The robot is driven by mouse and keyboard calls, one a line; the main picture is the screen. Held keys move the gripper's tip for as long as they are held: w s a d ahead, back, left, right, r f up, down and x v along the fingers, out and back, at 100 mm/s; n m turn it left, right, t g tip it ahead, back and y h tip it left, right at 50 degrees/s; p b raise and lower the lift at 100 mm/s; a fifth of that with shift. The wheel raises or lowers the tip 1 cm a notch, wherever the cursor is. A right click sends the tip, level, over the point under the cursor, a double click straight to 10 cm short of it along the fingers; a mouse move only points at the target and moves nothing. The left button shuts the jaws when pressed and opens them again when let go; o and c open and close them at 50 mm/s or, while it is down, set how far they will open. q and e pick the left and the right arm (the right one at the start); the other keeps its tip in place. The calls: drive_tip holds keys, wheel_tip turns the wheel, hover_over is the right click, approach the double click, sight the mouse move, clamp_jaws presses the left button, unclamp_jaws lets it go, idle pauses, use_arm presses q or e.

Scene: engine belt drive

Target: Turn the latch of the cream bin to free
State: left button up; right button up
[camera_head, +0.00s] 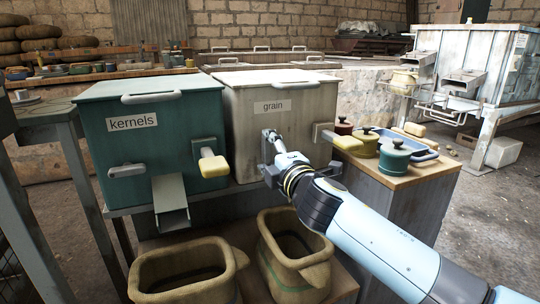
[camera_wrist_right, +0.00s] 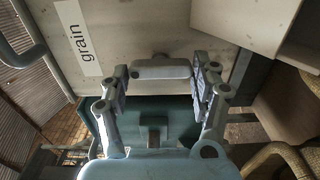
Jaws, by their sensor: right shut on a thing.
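The cream bin (camera_head: 305,106), labelled "grain", stands to the right of the teal bin. Its latch (camera_head: 271,133) is a pale grey bar on the front below the label. It also shows in the right wrist view (camera_wrist_right: 161,72), running across the direction of the label's lettering, so it stands roughly upright on the bin. My right gripper (camera_head: 273,163) is shut on the latch, with a finger on either side of the bar in the right wrist view. The arm hides the lower front of the bin. My left gripper is not in view.
The teal "kernels" bin (camera_head: 150,125) has a level grey bar, a yellow-handled lever and a chute. The cream bin's yellow handle (camera_head: 348,143) is close right of my gripper. Lidded pots (camera_head: 394,156) stand on a side stand. Two woven baskets (camera_head: 185,275) are below.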

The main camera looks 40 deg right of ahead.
drive_tip(key=shift+f, duration=0.15)
idle(0.3)
drive_tip(key=o, duration=1.2)
drive_tip(key=shift+s, duration=0.15)
drive_tip(key=v, duration=1.1)
drive_tip(key=shift+s+a, duration=0.2)
drive_tip(key=shift+s, duration=0.15)
drive_tip(key=shift+m, duration=0.3)
